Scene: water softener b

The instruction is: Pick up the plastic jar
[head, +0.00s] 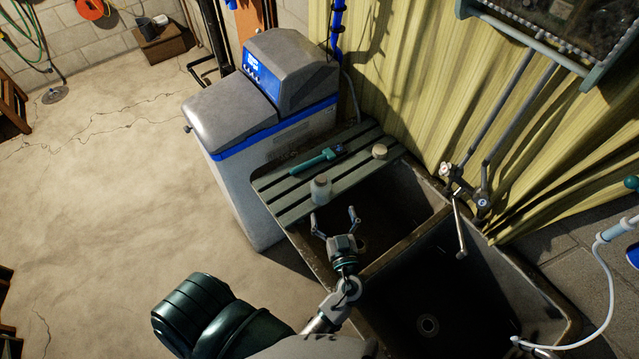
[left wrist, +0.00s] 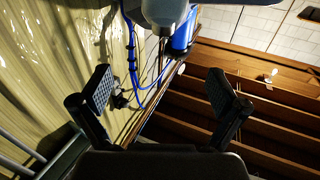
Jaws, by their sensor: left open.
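A teal-handled tool (head: 314,162) and a small round pale item (head: 380,151) lie on the board behind the jar. The grey and blue water softener (head: 262,105) stands to the left. The sink (head: 440,300) with its tap (head: 460,215) is at right. Open floor lies left.

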